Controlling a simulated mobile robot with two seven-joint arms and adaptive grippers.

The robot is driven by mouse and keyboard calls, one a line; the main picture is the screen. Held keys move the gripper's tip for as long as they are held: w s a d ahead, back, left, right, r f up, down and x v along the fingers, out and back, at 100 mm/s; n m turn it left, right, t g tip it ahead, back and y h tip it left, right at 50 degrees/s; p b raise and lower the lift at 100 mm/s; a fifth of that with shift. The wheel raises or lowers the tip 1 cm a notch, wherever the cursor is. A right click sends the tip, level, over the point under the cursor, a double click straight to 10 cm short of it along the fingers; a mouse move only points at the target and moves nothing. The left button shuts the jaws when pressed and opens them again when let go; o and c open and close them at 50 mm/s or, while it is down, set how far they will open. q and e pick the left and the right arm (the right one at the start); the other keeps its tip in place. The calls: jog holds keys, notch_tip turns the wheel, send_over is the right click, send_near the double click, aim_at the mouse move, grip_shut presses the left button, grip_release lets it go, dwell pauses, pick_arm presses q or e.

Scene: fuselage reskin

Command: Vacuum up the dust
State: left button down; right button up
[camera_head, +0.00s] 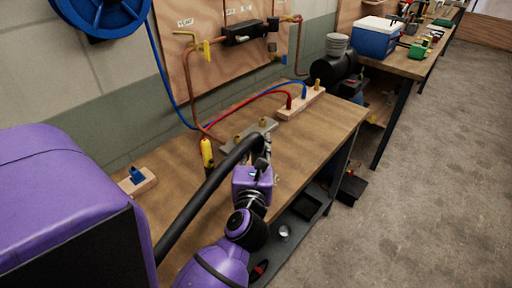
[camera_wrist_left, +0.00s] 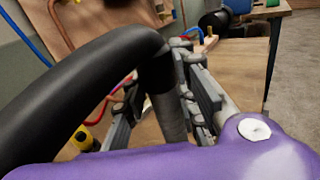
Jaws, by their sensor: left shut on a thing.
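A thick black vacuum hose (camera_head: 208,190) runs from the lower left up to my left gripper (camera_head: 264,163), over the wooden workbench (camera_head: 318,130). In the left wrist view the hose (camera_wrist_left: 75,80) arches across and bends down into a grey tube-like end (camera_wrist_left: 168,115). My left gripper (camera_wrist_left: 160,105) is shut on this end, with a finger on either side. The tip of the hose is hidden, so I cannot tell whether it touches the bench. I cannot make out any dust on the bench. My right gripper is not in view.
A metal plate with brass fittings (camera_head: 236,140) lies just behind the gripper. A wooden block with hose fittings (camera_head: 300,103), a yellow-and-black tool (camera_head: 207,152) and a block with a blue fitting (camera_head: 137,180) are nearby. The bench's right part is clear.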

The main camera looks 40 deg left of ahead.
pick_arm(q)
jog(key=shift+w+d, duration=1.3)
jog(key=shift+w, duration=2)
notch_tip(320, 180, up, 8)
jog(key=p, duration=0.4)
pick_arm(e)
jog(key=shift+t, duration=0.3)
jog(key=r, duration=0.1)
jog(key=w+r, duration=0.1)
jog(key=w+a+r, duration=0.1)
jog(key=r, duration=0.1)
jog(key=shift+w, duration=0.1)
pick_arm(q)
jog(key=shift+f, duration=0.1)
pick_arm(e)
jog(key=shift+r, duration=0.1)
